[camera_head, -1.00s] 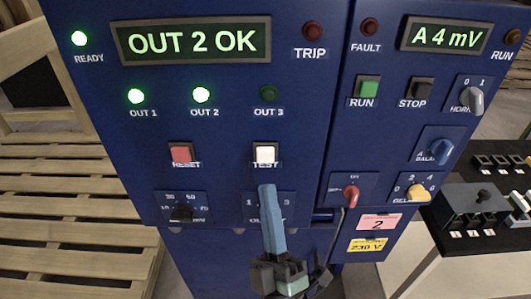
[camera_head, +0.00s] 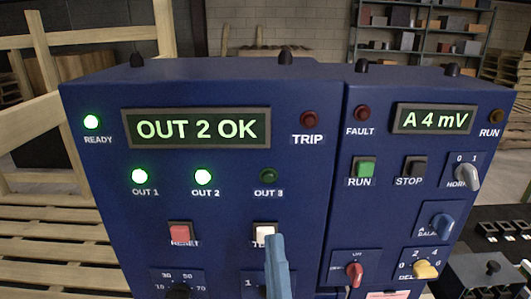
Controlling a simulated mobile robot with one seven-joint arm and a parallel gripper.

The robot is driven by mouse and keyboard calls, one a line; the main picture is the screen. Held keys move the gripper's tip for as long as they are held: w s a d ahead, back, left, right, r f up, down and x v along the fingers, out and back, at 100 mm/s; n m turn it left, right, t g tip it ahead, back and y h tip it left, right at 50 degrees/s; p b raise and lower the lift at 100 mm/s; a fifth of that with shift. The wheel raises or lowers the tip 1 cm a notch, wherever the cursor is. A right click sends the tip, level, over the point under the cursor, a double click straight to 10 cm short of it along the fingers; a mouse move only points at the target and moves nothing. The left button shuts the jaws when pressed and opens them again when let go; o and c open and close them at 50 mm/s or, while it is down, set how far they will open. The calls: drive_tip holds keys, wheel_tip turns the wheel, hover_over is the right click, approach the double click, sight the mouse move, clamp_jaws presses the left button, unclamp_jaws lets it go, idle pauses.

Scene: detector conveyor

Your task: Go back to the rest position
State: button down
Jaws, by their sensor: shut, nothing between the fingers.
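The blue cabinet (camera_head: 100,200) fills the middle of the view. Its left display (camera_head: 196,129) reads "OUT 2 OK". The READY lamp (camera_head: 91,122), OUT 1 lamp (camera_head: 139,176) and OUT 2 lamp (camera_head: 203,177) are lit green; OUT 3 (camera_head: 268,175) is dark. My gripper (camera_head: 276,240) rises from the bottom edge as a narrow blue shape. Its fingers are shut and empty. Its tip overlaps the lower right of the white TEST button (camera_head: 264,231) and covers part of the label; I cannot tell whether it touches.
The right display (camera_head: 432,119) reads "A 4 mV". A red knob (camera_head: 354,273), a yellow knob (camera_head: 425,269) and a horn switch (camera_head: 467,177) stick out at the right. Wooden pallets (camera_head: 45,240) lie at left. A shelf rack (camera_head: 430,32) stands far behind.

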wheel_tip(320, 180, up, 20)
drive_tip(key=w+d+m+h+p, duration=0.1)
drive_tip(key=m+h+p, duration=0.1)
drive_tip(key=m+h, duration=0.45)
drive_tip(key=s+a+r+m+y, duration=0.1)
drive_tip(key=s+r+m, duration=0.2)
drive_tip(key=r, duration=0.5)
drive_tip(key=s+a+r+m+y+p, duration=0.1)
drive_tip(key=s+r+m, duration=0.2)
drive_tip(key=s+r, duration=0.2)
wheel_tip(320, 180, up, 3)
drive_tip(key=shift+a+f+y, duration=0.1)
drive_tip(key=shift+a+y, duration=0.1)
drive_tip(key=shift+y, duration=0.15)
